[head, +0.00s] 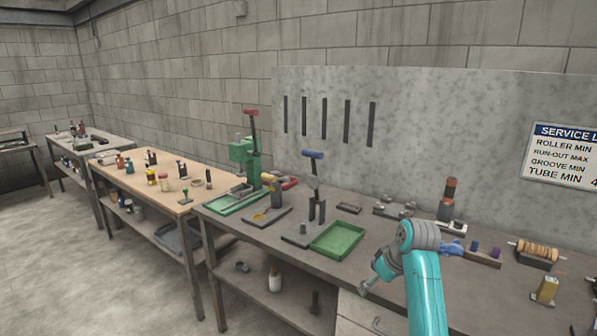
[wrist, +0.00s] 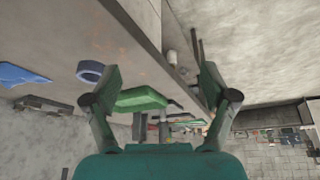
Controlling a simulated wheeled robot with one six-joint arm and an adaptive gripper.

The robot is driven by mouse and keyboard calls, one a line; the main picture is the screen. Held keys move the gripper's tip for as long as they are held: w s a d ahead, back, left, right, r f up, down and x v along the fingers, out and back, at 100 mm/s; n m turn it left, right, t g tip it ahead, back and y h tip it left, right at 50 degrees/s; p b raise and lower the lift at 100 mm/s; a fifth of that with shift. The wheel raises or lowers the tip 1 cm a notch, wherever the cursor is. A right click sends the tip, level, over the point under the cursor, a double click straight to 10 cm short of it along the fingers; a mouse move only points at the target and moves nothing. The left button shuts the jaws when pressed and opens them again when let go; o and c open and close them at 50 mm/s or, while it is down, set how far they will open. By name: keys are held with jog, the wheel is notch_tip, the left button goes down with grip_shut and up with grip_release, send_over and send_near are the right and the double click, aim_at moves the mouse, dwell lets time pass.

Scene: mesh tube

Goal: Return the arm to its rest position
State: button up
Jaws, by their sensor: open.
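My arm (head: 425,290), teal with a grey joint, rises at the right of the head view in front of the grey workbench. Its fingers are not clear there. In the wrist view my gripper (wrist: 162,75) shows two dark green fingers spread wide apart, with nothing between them that they touch. The green tray (head: 338,239) lies on the bench left of my arm. It also shows in the wrist view (wrist: 140,98), beyond the fingers.
A wooden table (head: 140,183) with small bottles stands farther left. Open concrete floor (head: 80,260) lies at the left.

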jog(key=s+a+f+m+t, duration=0.1)
jog(key=s+f+t, duration=0.1)
jog(key=s+f, duration=0.8)
jog(key=s+a+f+m+t, duration=0.15)
jog(key=s+f, duration=0.45)
jog(key=f, duration=0.9)
jog(key=s+f+m+t+h, duration=0.15)
jog(key=s+f, duration=0.25)
jog(key=s, duration=0.7)
jog(key=s+t, duration=0.1)
jog(key=s, duration=1)
jog(key=s+r+m+t, duration=0.1)
jog(key=s+r+t, duration=0.3)
jog(key=s+r, duration=1.6)
jog(key=s, duration=0.3)
jog(key=shift+s+d+m+h, duration=0.15)
jog(key=shift+s+m+h, duration=0.2)
jog(key=shift+s+m, duration=0.05)
